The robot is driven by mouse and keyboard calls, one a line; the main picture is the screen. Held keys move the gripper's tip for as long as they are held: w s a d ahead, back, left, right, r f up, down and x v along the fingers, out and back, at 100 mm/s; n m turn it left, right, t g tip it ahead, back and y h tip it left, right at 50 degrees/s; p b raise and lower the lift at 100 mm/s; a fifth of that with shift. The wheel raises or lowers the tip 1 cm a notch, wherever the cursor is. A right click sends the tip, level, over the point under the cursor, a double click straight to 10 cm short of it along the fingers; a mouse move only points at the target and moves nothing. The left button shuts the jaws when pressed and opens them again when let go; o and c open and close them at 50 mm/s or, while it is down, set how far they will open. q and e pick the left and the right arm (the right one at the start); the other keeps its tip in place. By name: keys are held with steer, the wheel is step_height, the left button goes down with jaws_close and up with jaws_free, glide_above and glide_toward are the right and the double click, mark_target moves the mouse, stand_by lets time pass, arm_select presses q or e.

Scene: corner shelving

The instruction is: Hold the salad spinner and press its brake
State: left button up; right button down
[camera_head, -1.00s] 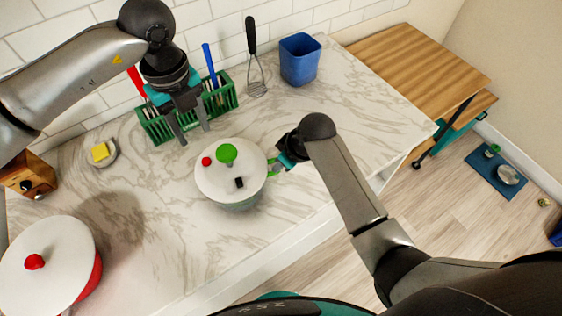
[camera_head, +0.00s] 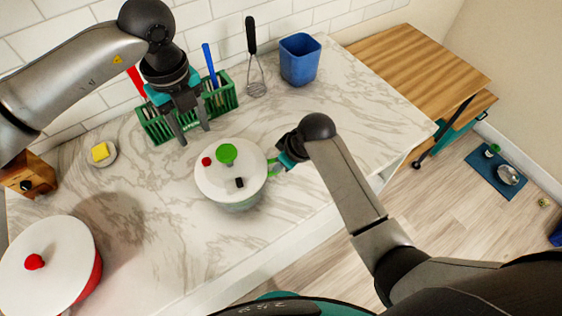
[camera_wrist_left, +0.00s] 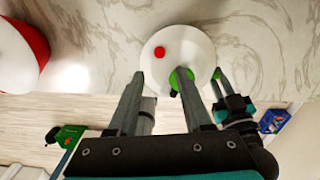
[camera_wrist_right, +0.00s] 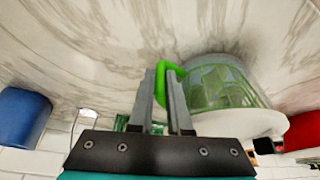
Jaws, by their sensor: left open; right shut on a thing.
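The salad spinner (camera_head: 220,190) stands upright on the marble counter. It has a white lid, a green knob (camera_head: 227,153), a red button (camera_head: 206,161) and a black part (camera_head: 239,183) on top. Its clear bowl shows in the right wrist view (camera_wrist_right: 222,85). My right gripper (camera_head: 274,166) is shut on the spinner's green handle (camera_wrist_right: 163,84) at the right side. My left gripper (camera_head: 195,136) is open and empty, pointing down above the counter behind the spinner. In the left wrist view the lid (camera_wrist_left: 196,50) and red button (camera_wrist_left: 159,53) lie beyond its fingers, which partly hide the green knob.
A green rack (camera_head: 157,127) with utensils stands behind my left gripper. A red pot with a white lid (camera_head: 50,290) stands front left. A yellow sponge (camera_head: 100,151) lies left. Counter right of the spinner is clear.

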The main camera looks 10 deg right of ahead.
mark_target(206, 161)
stand_by(0.4)
arm_select(q)
steer(key=c, duration=0.3)
steer(key=m, duration=0.3)
steer(key=shift+f+m, duration=0.2)
steer(key=shift+m, duration=0.1)
steer(key=c, duration=0.5)
steer(key=m, duration=0.4)
steer(key=shift+f, duration=3.55)
